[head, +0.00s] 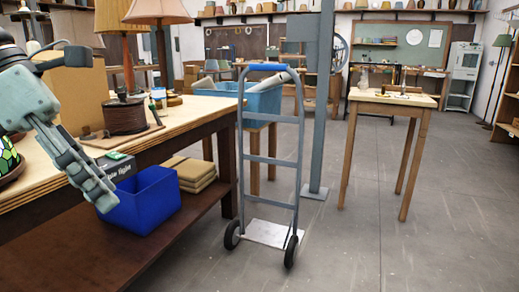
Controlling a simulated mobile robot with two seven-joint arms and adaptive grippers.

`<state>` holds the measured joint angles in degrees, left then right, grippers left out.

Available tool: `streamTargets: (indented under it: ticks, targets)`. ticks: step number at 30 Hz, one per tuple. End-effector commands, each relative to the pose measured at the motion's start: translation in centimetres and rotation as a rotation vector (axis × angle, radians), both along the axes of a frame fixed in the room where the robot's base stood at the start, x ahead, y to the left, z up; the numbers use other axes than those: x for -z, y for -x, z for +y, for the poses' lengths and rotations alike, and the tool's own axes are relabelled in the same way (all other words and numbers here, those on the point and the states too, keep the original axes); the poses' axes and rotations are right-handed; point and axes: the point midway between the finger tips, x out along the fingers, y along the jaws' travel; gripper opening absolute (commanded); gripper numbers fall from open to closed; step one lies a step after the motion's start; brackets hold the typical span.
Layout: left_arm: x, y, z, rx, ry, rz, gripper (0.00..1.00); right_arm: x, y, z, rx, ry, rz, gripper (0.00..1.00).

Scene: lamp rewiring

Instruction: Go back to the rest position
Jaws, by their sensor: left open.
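My left gripper (98,190) comes in from the left, a grey-green jaw pointing down and to the right. It is open and nothing shows between its fingers. It hangs in front of the long workbench's edge (150,148) and overlaps the view of a blue bin on the lower shelf. I cannot tell how far apart the gripper and the bin are. My right gripper is not in view.
A hand truck (270,160) stands upright beside the workbench, near a grey post (320,110). A spool (125,116) and lamps are on the bench. The blue bin (150,200) sits below. A small wooden table (393,97) stands right; the grey floor (400,250) in front is clear.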

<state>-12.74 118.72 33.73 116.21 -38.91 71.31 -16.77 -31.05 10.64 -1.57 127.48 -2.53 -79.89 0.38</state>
Motion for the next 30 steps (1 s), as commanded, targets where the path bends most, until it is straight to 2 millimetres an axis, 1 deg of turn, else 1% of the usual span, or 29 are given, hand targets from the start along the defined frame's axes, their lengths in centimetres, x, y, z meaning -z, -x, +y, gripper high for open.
streamTargets:
  ticks: [1, 5, 8, 9, 11, 12, 14, 15, 17, 18, 20, 21, 23, 24, 25, 26, 27, 29, 30]
  targets:
    - [0.0, -0.9, -0.3, -0.047, 0.108, -0.007, 0.47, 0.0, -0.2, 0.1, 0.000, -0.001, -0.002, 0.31]
    - [-0.4, -4.1, -0.5, -0.211, 0.408, -0.031, 0.47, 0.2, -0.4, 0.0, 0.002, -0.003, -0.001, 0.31]
    - [-0.7, -7.6, 0.9, -0.404, 0.696, -0.040, 0.47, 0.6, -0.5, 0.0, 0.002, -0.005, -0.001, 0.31]
    - [-0.7, -9.2, 2.1, -0.503, 0.826, -0.040, 0.47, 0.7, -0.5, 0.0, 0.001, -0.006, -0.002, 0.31]
    - [-0.2, -11.6, 4.6, -0.673, 1.018, -0.034, 0.47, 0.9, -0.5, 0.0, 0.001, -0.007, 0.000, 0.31]
    - [0.6, -13.0, 6.7, -0.793, 1.139, -0.027, 0.47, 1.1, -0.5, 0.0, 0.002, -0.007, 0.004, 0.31]
    - [2.6, -14.8, 10.1, -0.987, 1.308, -0.010, 0.47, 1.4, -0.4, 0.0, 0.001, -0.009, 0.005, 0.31]
    - [4.4, -15.6, 12.5, -1.118, 1.408, 0.005, 0.47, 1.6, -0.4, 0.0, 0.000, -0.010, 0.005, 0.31]
    - [7.7, -16.2, 15.7, -1.306, 1.530, 0.032, 0.47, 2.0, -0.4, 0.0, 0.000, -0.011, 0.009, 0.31]
    - [10.1, -16.3, 17.5, -1.427, 1.598, 0.050, 0.47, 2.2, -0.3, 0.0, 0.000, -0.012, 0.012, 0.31]
    - [14.0, -16.0, 19.9, -1.608, 1.680, 0.082, 0.47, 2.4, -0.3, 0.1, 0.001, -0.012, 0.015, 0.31]
    - [16.8, -15.6, 21.1, -1.725, 1.723, 0.107, 0.47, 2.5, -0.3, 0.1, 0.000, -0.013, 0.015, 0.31]
    - [21.1, -14.5, 22.5, -1.899, 1.774, 0.145, 0.47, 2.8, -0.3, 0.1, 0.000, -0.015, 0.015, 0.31]
    - [23.9, -13.6, 23.1, -2.016, 1.798, 0.172, 0.47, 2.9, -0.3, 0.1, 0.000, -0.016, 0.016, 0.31]
    - [26.1, -12.8, 23.3, -2.101, 1.811, 0.195, 0.47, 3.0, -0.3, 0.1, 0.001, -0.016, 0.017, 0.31]
    - [28.3, -11.9, 23.5, -2.187, 1.819, 0.217, 0.47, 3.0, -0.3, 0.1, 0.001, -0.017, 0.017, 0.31]
    - [31.1, -10.7, 23.4, -2.300, 1.823, 0.249, 0.47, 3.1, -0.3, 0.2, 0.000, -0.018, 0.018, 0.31]
    - [35.1, -8.6, 22.9, -2.467, 1.814, 0.300, 0.47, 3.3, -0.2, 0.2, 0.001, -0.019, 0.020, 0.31]
    - [37.7, -7.0, 22.2, 2.547, -1.776, -0.332, 0.47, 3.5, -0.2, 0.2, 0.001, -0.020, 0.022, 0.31]
